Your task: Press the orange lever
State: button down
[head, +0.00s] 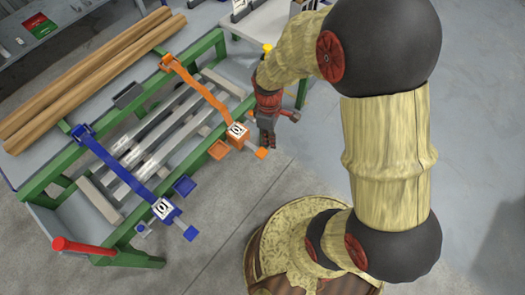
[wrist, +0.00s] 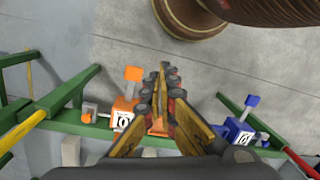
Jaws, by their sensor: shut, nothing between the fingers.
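The orange unit is a box with a white label (head: 237,132) at the front rail of the green-framed table (head: 205,48). A grey stalk with an orange tip (head: 262,153) sticks out from it, and a flat orange plate (head: 219,149) sits at its side. The wrist view shows the orange box (wrist: 123,116), the orange tip (wrist: 133,74) and part of the plate (wrist: 157,126) behind my fingers. My gripper (head: 267,141) is shut and empty, fingers pointing down, just right of the orange box in the head view. I cannot tell its height or whether it touches anything.
A similar blue unit (head: 164,208) with its own blue tip (head: 190,233) and plate (head: 184,186) stands along the same rail. A red handle (head: 82,247) juts from the table's near-left end. Grey bars and wooden beams (head: 90,75) lie behind. The floor in front is clear.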

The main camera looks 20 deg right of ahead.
notch_tip(320, 180, down, 6)
jog(key=w+f+n, duration=0.1)
jog(key=w+n, duration=0.2)
jog(key=n, duration=0.2)
jog(key=n+t, duration=0.1)
jog(key=n, duration=0.8)
send_over(263, 153)
jog(key=shift+w, duration=0.1)
notch_tip(263, 153, down, 14)
jog(key=b, duration=0.6)
